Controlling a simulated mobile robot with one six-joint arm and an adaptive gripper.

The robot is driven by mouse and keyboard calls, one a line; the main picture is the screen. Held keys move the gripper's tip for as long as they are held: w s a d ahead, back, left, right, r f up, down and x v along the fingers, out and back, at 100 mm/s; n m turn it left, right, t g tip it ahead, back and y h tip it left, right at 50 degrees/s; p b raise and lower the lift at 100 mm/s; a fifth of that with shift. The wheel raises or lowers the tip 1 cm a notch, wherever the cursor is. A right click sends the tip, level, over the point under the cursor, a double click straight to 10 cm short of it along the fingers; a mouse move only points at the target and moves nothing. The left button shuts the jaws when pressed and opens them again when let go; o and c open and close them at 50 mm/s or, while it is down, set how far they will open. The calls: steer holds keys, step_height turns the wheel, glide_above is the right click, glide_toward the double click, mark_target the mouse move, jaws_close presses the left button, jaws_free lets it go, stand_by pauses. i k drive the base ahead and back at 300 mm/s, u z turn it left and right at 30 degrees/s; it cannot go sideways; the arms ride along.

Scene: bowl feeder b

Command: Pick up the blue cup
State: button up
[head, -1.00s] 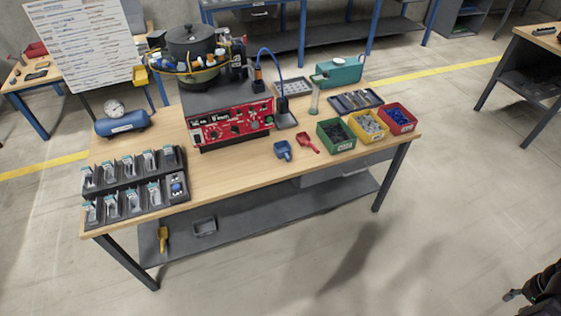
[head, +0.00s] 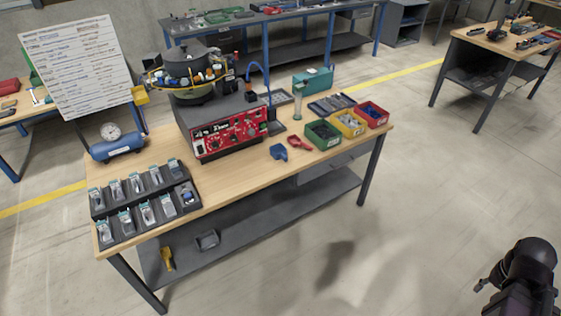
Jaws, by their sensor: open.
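The blue cup (head: 279,152) is a small blue vessel with a handle-like part. It stands on the wooden workbench (head: 240,185) near its front edge, left of a red scoop (head: 299,143) and right of the red control panel. My dark gripper (head: 482,287) shows small at the lower right, beside my dark arm. It is open and appears empty, far from the cup and out over the floor side of the bench. Much of the gripper is hidden or too small to make out.
A feeder with a red control box (head: 226,137) stands left of the cup. Green (head: 323,135), yellow (head: 349,124) and red (head: 373,115) bins stand to its right. A black rack (head: 153,226) of small packs lies at the front left. Floor before the bench is clear.

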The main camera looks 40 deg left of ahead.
mark_target(278, 151)
steer(key=z, duration=0.35)
steer(key=k, duration=0.25)
steer(key=u, duration=2.55)
steer(key=i, duration=0.95)
steer(key=u, duration=0.15)
